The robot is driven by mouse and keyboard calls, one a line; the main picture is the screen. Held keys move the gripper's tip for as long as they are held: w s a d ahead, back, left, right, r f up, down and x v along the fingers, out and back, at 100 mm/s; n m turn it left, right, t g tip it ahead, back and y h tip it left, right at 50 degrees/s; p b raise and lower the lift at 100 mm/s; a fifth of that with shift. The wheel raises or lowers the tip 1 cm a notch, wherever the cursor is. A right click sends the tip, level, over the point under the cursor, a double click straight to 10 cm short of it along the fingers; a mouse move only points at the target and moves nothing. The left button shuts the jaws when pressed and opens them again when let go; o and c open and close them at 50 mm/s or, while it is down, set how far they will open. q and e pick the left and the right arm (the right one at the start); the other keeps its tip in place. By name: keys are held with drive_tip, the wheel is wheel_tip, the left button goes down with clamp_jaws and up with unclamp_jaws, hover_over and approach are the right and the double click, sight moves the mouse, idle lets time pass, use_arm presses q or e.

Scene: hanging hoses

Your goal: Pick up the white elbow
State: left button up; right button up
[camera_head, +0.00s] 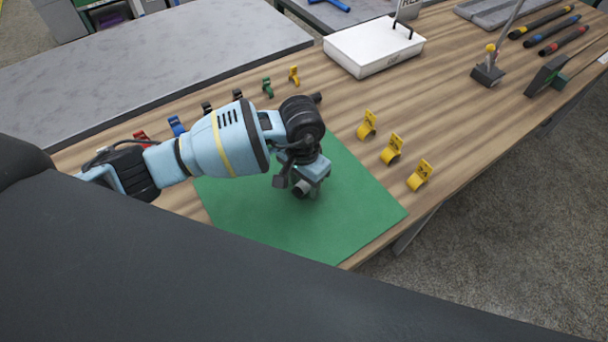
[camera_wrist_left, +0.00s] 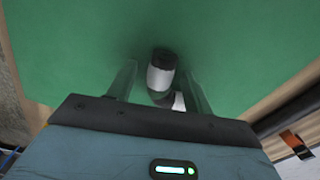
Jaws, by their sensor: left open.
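The white elbow (camera_wrist_left: 161,78) shows in the left wrist view as a short bent tube with dark bands, lying on the green mat (camera_wrist_left: 70,45). It lies between the two fingers of my left gripper (camera_wrist_left: 159,84), which is open, with a finger on each side. Whether the fingers touch it I cannot tell. In the head view my left gripper (camera_head: 303,187) points down low over the green mat (camera_head: 345,205), and a small pale part of the elbow (camera_head: 301,189) shows there, mostly hidden by the gripper. My right gripper is not in view.
Yellow clips (camera_head: 391,149) stand right of the mat on the wooden table (camera_head: 440,100). Coloured clips (camera_head: 267,87) stand behind my left arm. A white box (camera_head: 373,48) is at the back, and a stand (camera_head: 488,72) is further right. The mat's right part is clear.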

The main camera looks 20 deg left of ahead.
sight(308, 188)
use_arm(q)
drive_tip(key=c, duration=1.1)
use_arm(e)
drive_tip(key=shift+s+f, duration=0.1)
